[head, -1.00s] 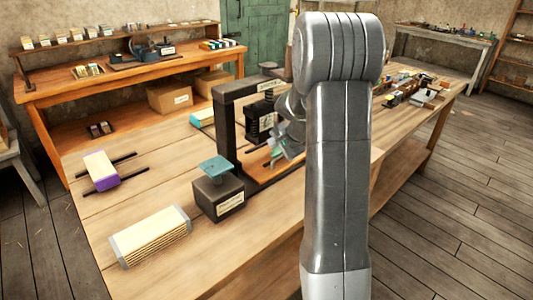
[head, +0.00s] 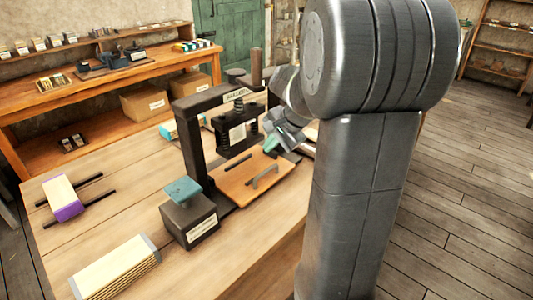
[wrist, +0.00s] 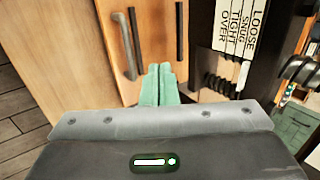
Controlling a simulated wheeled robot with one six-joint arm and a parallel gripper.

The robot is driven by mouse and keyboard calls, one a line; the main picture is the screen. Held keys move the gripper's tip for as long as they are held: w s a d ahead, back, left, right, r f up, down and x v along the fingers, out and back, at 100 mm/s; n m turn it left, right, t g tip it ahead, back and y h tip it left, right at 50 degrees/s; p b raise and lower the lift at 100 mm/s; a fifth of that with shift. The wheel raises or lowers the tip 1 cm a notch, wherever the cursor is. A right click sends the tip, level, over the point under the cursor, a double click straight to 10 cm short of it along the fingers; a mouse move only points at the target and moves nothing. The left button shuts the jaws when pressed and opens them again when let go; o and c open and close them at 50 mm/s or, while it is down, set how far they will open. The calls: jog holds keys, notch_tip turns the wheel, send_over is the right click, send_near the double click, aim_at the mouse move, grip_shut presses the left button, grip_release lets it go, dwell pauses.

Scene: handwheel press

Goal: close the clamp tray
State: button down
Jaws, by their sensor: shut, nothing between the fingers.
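The clamp tray (head: 232,187) is an orange-brown board that sticks out from the dark press (head: 188,135) on the workbench. A grey bar handle (head: 265,177) stands on its outer part, and a black strip lies farther in. In the wrist view the tray (wrist: 152,30) and handle (wrist: 126,45) show beyond my fingers, with the handle to their left. My gripper (head: 271,144) has green fingers, shut and empty, beside the tray's far right side. The shut fingertips (wrist: 158,70) overlap the tray in the wrist view; whether they touch it is unclear.
A dark block with a teal top (head: 190,222) stands close to the tray's near left side. A slatted block (head: 115,270) and a purple-ended block (head: 63,200) lie on the bench.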

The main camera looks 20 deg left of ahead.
jog(key=w+d+f+t+y+b, duration=0.1)
jog(key=d+f+y+b, duration=0.15)
jog(key=d, duration=0.35)
jog(key=w+d+f+t+y+b, duration=0.1)
jog(key=d+f, duration=0.2)
jog(key=d, duration=0.4)
jog(key=w+d+f+y+b, duration=0.1)
jog(key=w+d+f+b, duration=0.1)
jog(key=d, duration=0.4)
send_near(286, 165)
jog(key=f, duration=0.1)
jog(key=d+f, duration=0.1)
jog(key=f, duration=0.2)
jog(key=shift+s+d, duration=0.25)
jog(key=shift+s, duration=0.1)
jog(key=a, duration=0.1)
jog(key=w+a+p, duration=0.1)
jog(key=a, duration=0.1)
jog(key=shift+w+a, duration=0.1)
jog(key=shift+a, duration=0.05)
jog(key=shift+w+a, duration=0.2)
jog(key=shift+a, duration=0.25)
jog(key=a, duration=0.1)
jog(key=w+a+b, duration=0.1)
jog(key=a, duration=0.1)
jog(key=shift+a+f, duration=0.15)
jog(key=shift+a, duration=0.05)
jog(key=shift+w, duration=0.1)
